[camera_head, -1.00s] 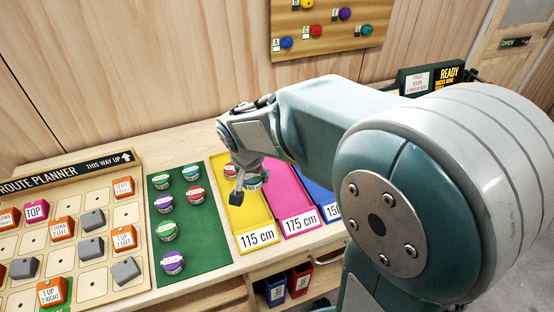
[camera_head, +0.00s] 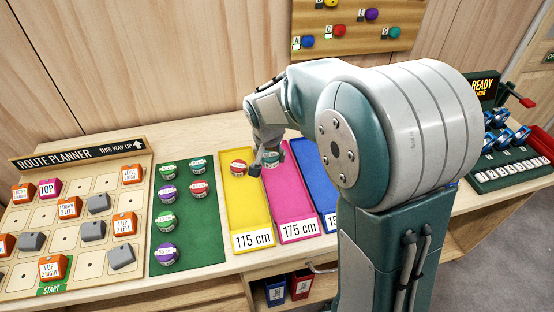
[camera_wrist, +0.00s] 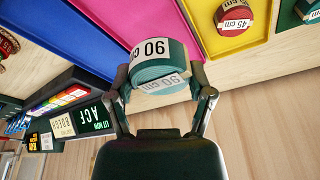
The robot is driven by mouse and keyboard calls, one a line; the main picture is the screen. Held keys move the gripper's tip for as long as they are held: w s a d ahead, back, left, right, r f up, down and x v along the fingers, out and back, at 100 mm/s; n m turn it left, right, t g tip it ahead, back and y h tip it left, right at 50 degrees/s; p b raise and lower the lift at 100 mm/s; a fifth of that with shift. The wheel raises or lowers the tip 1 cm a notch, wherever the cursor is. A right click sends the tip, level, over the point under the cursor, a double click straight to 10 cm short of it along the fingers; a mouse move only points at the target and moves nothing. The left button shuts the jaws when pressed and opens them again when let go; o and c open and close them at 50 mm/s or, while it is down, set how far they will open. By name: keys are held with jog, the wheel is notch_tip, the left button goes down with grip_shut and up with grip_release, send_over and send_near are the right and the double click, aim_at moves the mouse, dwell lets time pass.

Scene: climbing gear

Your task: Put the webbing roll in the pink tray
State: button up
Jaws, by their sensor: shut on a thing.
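My gripper (camera_head: 265,163) is over the far end of the pink tray (camera_head: 288,205), marked 175 cm. It is shut on a teal webbing roll (camera_wrist: 150,52) with a white 90 cm label. In the wrist view the gripper's fingers (camera_wrist: 160,82) clasp the roll from both sides, and the pink tray (camera_wrist: 158,18) lies beyond it. In the head view the teal roll (camera_head: 272,156) is partly hidden by the gripper. I cannot tell whether the roll touches the tray floor.
The yellow tray (camera_head: 247,215) to the left holds a red roll (camera_head: 238,168). The blue tray (camera_head: 325,190) is to the right, partly behind my arm. Several rolls stand on the green mat (camera_head: 212,245). A route planner board (camera_head: 90,275) lies far left.

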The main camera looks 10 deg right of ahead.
jog(key=w+d+f, duration=0.1)
jog(key=w+f, duration=0.1)
jog(key=w+d+f, duration=0.1)
jog(key=w+f, duration=0.1)
jog(key=w, duration=0.1)
jog(key=w+d+f, duration=0.1)
jog(key=w+f, duration=0.1)
jog(key=shift+w+d+f, duration=0.3)
jog(key=shift+w+f, duration=0.05)
jog(key=shift+f, duration=0.05)
jog(key=shift+w+f, duration=0.35)
jog(key=shift+f, duration=0.1)
jog(key=x, duration=0.3)
jog(key=shift+s+f, duration=0.15)
jog(key=shift+s, duration=0.1)
jog(key=o, duration=1.1)
